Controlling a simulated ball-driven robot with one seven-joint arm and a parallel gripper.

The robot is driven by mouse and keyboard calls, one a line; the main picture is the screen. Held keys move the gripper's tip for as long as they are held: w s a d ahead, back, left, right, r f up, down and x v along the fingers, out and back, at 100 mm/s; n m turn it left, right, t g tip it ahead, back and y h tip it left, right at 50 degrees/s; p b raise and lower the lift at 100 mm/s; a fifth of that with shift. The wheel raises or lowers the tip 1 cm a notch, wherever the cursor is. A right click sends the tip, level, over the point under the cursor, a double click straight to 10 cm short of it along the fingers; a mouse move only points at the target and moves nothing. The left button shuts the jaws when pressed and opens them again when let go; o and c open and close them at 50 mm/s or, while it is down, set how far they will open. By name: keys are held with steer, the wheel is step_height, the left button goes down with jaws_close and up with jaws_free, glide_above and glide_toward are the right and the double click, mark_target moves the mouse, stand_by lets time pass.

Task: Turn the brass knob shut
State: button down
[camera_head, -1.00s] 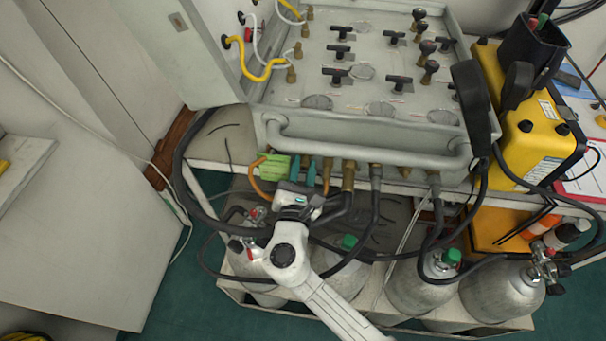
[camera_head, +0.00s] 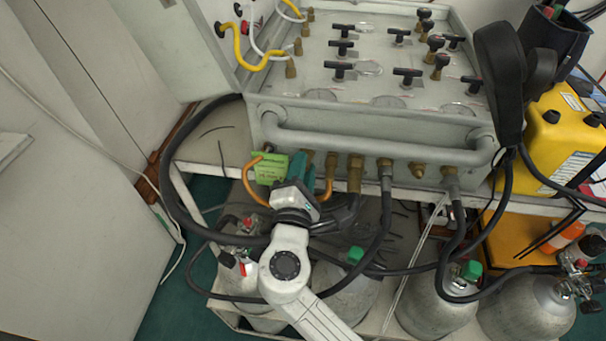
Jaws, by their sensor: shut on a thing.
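My gripper (camera_head: 301,166) reaches up to the left part of the row of brass fittings under the panel's front rail. Its teal fingers are shut on a small brass knob there, which the fingers almost wholly hide. The knob's turn position cannot be seen. A green tag (camera_head: 271,168) hangs just left of the fingers. The grey air panel (camera_head: 375,138) stands on the bench above, with several black-handled valves on its top.
Orange hoses pass on both sides of my gripper. A thicker brass fitting (camera_head: 355,172) and black hoses (camera_head: 386,215) are close on the right. Gas cylinders (camera_head: 437,312) stand below. A yellow case (camera_head: 560,130) is at the right.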

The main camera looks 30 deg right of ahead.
steer(key=shift+m, duration=0.4)
steer(key=c, duration=1.2)
jaws_free()
steer(key=b+v, duration=0.1)
steer(key=v, duration=1)
